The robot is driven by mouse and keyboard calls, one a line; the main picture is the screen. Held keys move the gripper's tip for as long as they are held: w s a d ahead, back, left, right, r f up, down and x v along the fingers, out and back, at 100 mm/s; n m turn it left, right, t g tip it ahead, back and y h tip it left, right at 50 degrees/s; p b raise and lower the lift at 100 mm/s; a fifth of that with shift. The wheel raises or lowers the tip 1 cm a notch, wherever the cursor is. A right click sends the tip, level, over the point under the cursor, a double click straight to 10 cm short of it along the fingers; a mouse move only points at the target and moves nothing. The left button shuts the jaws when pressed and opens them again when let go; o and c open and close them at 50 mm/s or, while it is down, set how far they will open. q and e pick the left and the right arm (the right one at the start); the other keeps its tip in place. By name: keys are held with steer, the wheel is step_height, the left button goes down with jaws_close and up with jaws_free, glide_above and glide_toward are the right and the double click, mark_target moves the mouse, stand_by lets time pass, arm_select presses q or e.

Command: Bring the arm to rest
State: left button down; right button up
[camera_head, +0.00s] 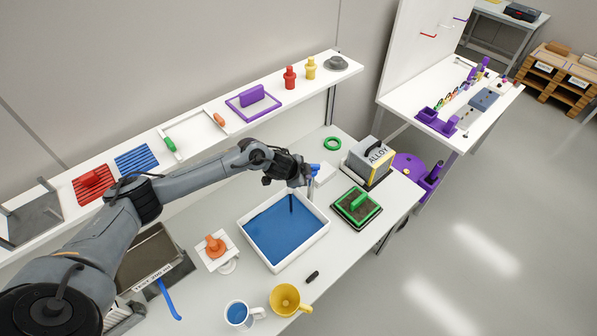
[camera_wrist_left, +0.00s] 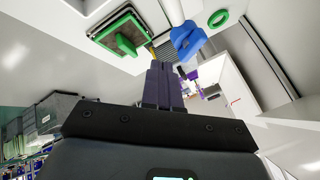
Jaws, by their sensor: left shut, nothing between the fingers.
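My left arm reaches in from the left of the head view across the white worktable (camera_head: 345,253). My left gripper (camera_head: 308,183) is above the far right side of a blue-floored white tray (camera_head: 326,234). It is shut and empty. In the left wrist view the closed fingers (camera_wrist_left: 163,82) show together at the middle, with a blue thing (camera_wrist_left: 187,40) just beyond them. That blue thing (camera_head: 315,168) also shows beside the gripper in the head view. Whether the fingers touch it I cannot tell. My right gripper is not in view.
A green-framed block (camera_head: 357,206) and the ALLOY box (camera_head: 369,158) stand right of the tray. A yellow mug (camera_head: 287,299), a white mug (camera_head: 238,315) and a small black piece (camera_head: 312,277) are in front. A shelf (camera_head: 190,145) with several items runs behind my arm.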

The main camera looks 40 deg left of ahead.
arm_select(q)
steer(key=s+d+f+g+h+p, duration=0.2)
steer(key=s+d+f+g+p, duration=0.3)
steer(key=s+d, duration=0.75)
steer(key=s+d+n+t+h+p, duration=0.2)
steer(key=s+d+h+p, duration=0.1)
steer(key=s+d, duration=1)
steer(key=s+d+r+n+t+y+p, duration=0.1)
steer(key=s+d+r+n+p, duration=0.2)
steer(key=r, duration=0.6)
steer(key=s+a+r+n+g+y, duration=0.1)
steer(key=s+a+r, duration=0.4)
steer(key=a, duration=0.5)
steer(key=shift+s+r+n+g+y, duration=0.15)
steer(key=shift+r+n+g+y, duration=0.3)
steer(key=shift+r+y, duration=0.95)
